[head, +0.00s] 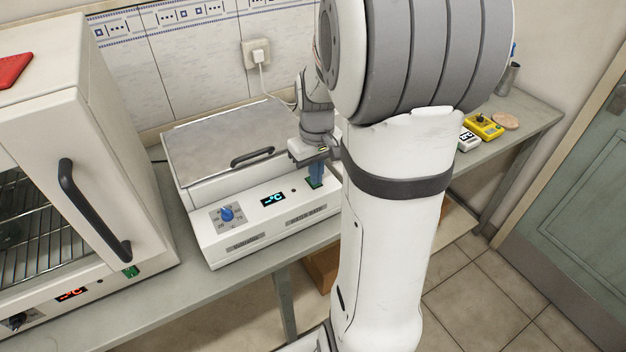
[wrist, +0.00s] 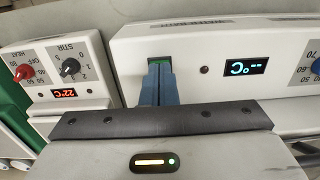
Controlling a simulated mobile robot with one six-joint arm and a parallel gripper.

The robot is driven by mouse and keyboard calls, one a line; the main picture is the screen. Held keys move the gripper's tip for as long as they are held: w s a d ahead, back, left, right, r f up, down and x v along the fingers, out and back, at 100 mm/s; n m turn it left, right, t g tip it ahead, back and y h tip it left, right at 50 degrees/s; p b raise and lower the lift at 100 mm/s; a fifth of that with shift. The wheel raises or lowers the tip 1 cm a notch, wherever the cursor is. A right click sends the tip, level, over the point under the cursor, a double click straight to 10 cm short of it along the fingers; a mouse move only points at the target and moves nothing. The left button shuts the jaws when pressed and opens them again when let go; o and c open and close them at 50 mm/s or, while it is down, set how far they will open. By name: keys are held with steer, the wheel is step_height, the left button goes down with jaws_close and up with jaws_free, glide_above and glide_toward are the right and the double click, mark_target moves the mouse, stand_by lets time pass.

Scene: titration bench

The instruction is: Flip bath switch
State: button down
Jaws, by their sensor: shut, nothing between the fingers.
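The water bath (head: 240,180) is a white box with a grey metal lid on the bench. Its front panel has a blue knob (head: 227,213), a lit display reading "--°C" (head: 273,199) and a green rocker switch (head: 316,183) at the right end. My gripper (head: 316,172) is shut and empty, with its blue fingers at the switch. In the wrist view the fingertips (wrist: 160,68) overlap the lower part of the green switch (wrist: 160,61), which is mostly hidden. I cannot tell whether they press on it or only hover close.
A white oven (head: 95,150) with a black handle stands left of the bath. A stirrer hotplate (wrist: 65,75) with red and black knobs sits beside the bath in the wrist view. A yellow device (head: 484,127) lies farther right on the bench.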

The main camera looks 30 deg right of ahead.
steer(key=shift+f, duration=0.15)
steer(key=shift+r+p, duration=2.6)
steer(key=shift+r, duration=0.95)
steer(key=s+a+r+t, duration=0.3)
steer(key=s+a+r, duration=0.3)
steer(key=s+a, duration=0.6)
steer(key=shift+s+a+r, duration=0.2)
steer(key=shift+s, duration=0.1)
